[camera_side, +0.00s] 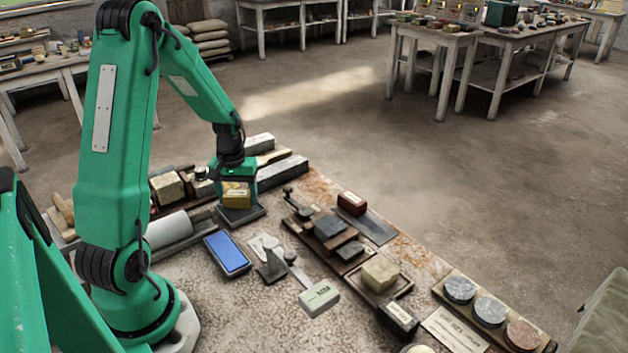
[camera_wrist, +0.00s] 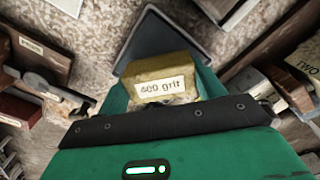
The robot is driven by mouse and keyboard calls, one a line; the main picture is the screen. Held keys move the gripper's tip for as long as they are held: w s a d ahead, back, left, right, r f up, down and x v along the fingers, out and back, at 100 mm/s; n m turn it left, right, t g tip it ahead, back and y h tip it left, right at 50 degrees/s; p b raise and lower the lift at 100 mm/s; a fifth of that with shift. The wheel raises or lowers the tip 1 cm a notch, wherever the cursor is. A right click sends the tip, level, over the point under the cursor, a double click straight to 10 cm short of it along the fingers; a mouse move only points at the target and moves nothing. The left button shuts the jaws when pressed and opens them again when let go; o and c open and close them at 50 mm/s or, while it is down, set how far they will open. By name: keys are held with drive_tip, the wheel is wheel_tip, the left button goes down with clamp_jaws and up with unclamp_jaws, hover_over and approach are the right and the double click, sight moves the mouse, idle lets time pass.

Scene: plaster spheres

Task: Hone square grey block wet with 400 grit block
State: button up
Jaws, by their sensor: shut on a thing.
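The square grey block (camera_side: 252,214) lies flat on the worktop under my gripper. In the wrist view its dark, flat face (camera_wrist: 172,34) shows behind the held block. The 400 grit block (camera_side: 237,198) is yellowish-brown with a pale label, and its label reads in the wrist view (camera_wrist: 163,88). My gripper (camera_side: 237,176) points down and is shut on the 400 grit block. The 400 grit block is over the grey block, at or very near its top face; I cannot tell whether they touch.
A blue-topped slab (camera_side: 227,254) lies in front of the grey block. A wooden tray with a pale block (camera_side: 380,273) and a rack of round discs (camera_side: 489,311) stand to the right.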

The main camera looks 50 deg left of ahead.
sight(237, 193)
drive_tip(key=shift+r, duration=3)
drive_tip(key=w+d+r+m, duration=0.3)
drive_tip(key=d, duration=0.4)
drive_tip(key=w+d+r+m, duration=0.3)
drive_tip(key=d+r, duration=0.1)
drive_tip(key=d, duration=0.4)
drive_tip(key=w+d+r+m, duration=0.3)
drive_tip(key=d, duration=0.5)
drive_tip(key=shift+w+r+m, duration=0.2)
drive_tip(key=shift+r+m, duration=0.15)
drive_tip(key=shift+m, duration=0.05)
wheel_tip(237, 193, down, 6)
drive_tip(key=w+a, duration=0.1)
drive_tip(key=shift+w+f, duration=0.15)
drive_tip(key=shift+w, duration=0.05)
drive_tip(key=shift+a+f, duration=0.1)
drive_tip(key=shift+f, duration=0.05)
